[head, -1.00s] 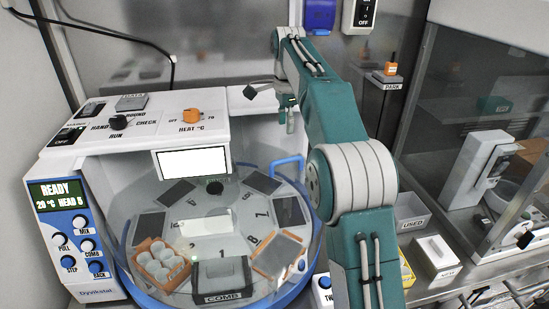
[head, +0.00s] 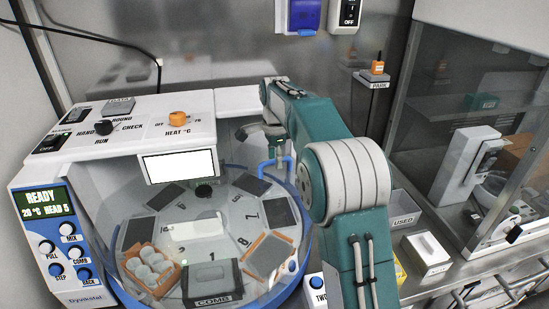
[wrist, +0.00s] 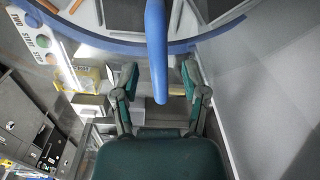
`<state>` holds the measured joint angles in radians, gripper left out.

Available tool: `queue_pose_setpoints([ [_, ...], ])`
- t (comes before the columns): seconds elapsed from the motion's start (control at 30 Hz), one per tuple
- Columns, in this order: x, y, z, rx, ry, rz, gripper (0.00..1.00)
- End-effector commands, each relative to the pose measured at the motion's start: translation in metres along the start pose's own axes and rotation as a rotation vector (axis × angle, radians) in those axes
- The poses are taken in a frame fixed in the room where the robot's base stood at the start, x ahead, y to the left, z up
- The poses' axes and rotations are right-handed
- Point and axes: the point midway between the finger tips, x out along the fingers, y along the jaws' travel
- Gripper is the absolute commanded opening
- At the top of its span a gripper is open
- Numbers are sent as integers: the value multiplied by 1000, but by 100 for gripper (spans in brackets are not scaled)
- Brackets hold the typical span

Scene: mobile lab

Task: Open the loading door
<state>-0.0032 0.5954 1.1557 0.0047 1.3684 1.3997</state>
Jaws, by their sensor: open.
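The loading door appears to be the clear round cover (head: 225,208) over the numbered carousel of the white machine; it looks closed. Its blue handle (head: 264,171) stands at the cover's back right in the head view. In the wrist view the handle (wrist: 157,48) is a blue bar coming down between my fingers. My gripper (head: 277,157) points down at the handle, partly hidden by my arm. In the wrist view my gripper (wrist: 160,78) is open, one finger on each side of the bar, with gaps showing on both sides.
The machine's display (head: 50,203) reads READY. A white screen (head: 180,166) stands above the carousel. At right are a USED bin (head: 404,208), a white box (head: 427,252) and a glass-fronted cabinet (head: 480,100). A PARK shelf (head: 378,80) is on the back wall.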

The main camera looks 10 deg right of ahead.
Motion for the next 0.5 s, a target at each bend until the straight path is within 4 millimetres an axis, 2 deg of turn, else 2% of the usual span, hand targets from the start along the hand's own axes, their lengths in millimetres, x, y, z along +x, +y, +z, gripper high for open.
queue_pose_setpoints([
  [0.1,0,0,1,-1,1,0,57],
  [0.13,0,0,1,-1,1,0,48],
  [0.17,0,0,1,-1,1,0,34],
  [0.2,0,0,1,-1,1,0,17],
  [0.23,0,0,1,-1,1,0,3],
  [0.27,0,0,1,-1,1,0,0],
  [0.5,0,-1,2,0,0,-1,0],
])
